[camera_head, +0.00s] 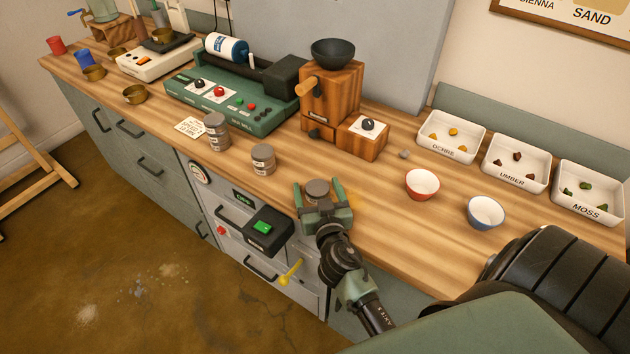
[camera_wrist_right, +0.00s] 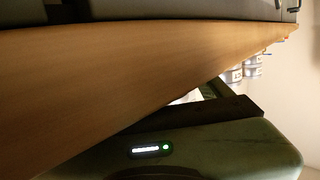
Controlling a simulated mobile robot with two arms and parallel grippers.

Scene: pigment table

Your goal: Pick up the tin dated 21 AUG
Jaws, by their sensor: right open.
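Three small grey metal tins stand along the front of the wooden bench in the head view. One tin (camera_head: 216,132) is by the paper note, a second tin (camera_head: 262,159) is to its right, and a third tin (camera_head: 317,188) is nearest my right gripper. Their labels are too small to read, so I cannot tell which is dated 21 AUG. My right gripper (camera_head: 318,186) is open, with its green fingers on either side of the third tin and apart from each other. Whether they touch it is unclear. Some tins (camera_wrist_right: 234,74) show small in the right wrist view. My left gripper is out of view.
A green mill (camera_head: 235,107) and a wooden grinder (camera_head: 331,100) stand behind the tins. A red bowl (camera_head: 422,184) and a blue-rimmed bowl (camera_head: 485,212) are to the right, before white pigment trays (camera_head: 450,152). A black box with a green switch (camera_head: 263,227) juts from the bench front.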

